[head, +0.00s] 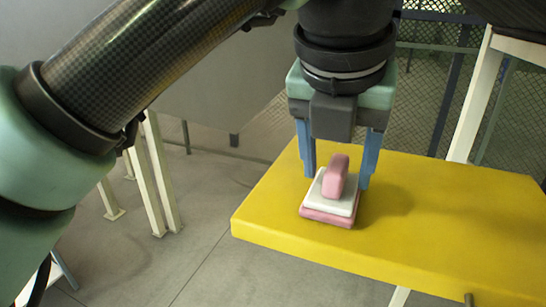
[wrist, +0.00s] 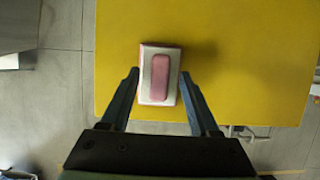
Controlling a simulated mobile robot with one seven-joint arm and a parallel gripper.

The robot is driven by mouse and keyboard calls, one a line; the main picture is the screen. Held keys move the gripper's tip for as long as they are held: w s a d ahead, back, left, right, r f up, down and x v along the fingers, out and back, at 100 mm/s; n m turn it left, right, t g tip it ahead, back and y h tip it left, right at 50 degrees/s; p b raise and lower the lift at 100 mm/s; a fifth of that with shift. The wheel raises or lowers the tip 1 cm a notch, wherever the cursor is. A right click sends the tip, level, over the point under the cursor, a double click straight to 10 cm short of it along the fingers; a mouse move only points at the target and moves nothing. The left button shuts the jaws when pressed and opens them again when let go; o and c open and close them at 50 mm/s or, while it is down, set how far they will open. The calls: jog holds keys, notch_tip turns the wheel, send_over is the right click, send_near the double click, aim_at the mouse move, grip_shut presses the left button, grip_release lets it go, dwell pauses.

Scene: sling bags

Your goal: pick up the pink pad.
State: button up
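The pink pad (head: 328,217) lies on the yellow table, with a white layer on it and a pink upright block (head: 336,177) on top. In the wrist view the pad (wrist: 143,74) shows as a pink and white rectangle with the pink block (wrist: 160,76) along its middle. My gripper (head: 338,180) points down over the pad with its two blue fingers spread, one on each side of the block. In the wrist view my gripper (wrist: 162,76) is open, with nothing visibly clamped. I cannot tell whether a finger touches the pad.
The yellow table (head: 450,215) is bare to the right of the pad. Its left and front edges are close to the pad. A white frame post (head: 475,95) stands behind the table. Grey floor (head: 190,215) lies open to the left.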

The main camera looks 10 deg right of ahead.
aim_at(337, 166)
grip_shut()
jog(key=shift+r, duration=0.15)
notch_tip(337, 166, up, 10)
jog(key=b, duration=0.2)
jog(key=shift+b, duration=0.4)
dwell(0.3)
jog(key=c, duration=0.7)
grip_release()
grip_shut()
jog(key=shift+f, duration=0.2)
